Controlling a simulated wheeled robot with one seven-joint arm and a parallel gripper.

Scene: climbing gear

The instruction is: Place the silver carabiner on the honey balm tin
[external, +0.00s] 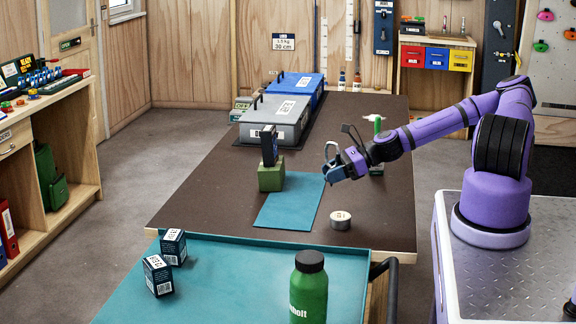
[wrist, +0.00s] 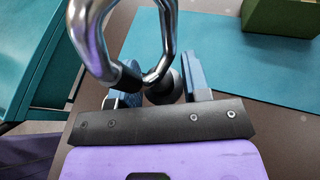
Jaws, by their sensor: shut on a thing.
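My gripper (external: 331,172) is shut on the silver carabiner (external: 329,150) and holds it above the brown table, near the right edge of the blue mat. In the wrist view the carabiner (wrist: 88,50) rises between the blue fingers of my gripper (wrist: 164,82), close to the camera and partly cut off by the top edge. A small round tin (external: 340,220) with a pale labelled lid, seemingly the honey balm tin, stands below my gripper, right of the mat. Its lid looks bare.
A green block (external: 270,178) with a dark upright item stands left of the gripper on the blue mat (external: 285,212). A green-topped item (external: 377,125) stands behind the forearm. Grey (external: 275,120) and blue cases lie farther back. A green bottle (external: 309,290) and two boxes stand in front.

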